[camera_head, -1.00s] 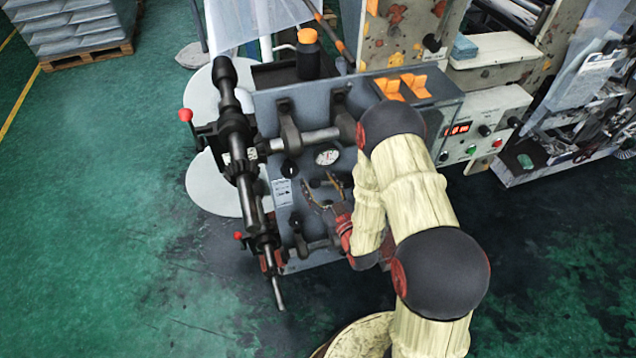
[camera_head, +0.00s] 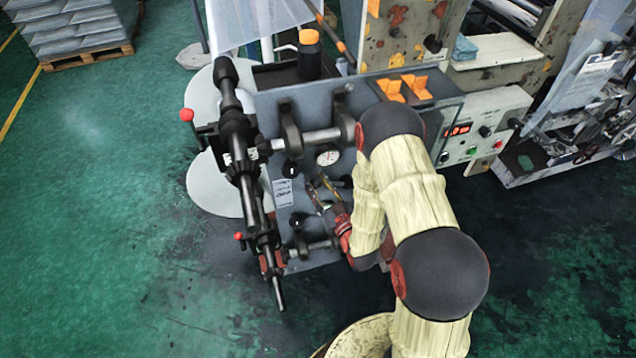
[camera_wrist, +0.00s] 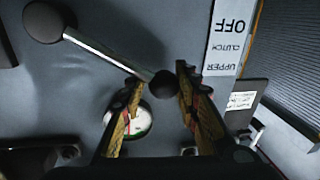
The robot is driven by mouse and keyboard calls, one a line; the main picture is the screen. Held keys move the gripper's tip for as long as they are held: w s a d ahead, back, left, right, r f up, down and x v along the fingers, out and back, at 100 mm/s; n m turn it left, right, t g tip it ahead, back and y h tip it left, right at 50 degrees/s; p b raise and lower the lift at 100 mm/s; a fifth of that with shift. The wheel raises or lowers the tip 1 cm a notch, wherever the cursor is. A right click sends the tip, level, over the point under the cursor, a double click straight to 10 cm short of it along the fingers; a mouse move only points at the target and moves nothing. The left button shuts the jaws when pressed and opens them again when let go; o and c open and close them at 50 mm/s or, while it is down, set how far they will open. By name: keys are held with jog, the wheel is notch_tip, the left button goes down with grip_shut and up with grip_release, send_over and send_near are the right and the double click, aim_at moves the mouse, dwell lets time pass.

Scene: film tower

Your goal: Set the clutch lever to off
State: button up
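In the head view my gripper (camera_head: 325,188) is at the front of the grey panel (camera_head: 318,105), below the round gauge (camera_head: 327,157); the lever is not clearly visible there.
A thick dark roller assembly (camera_head: 238,140) with red knobs stands along the panel's left side. A control box (camera_head: 484,127) with a red display is at the right. Green floor is open at the left.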

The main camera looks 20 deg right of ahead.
jog(key=shift+d, duration=0.3)
grip_shut()
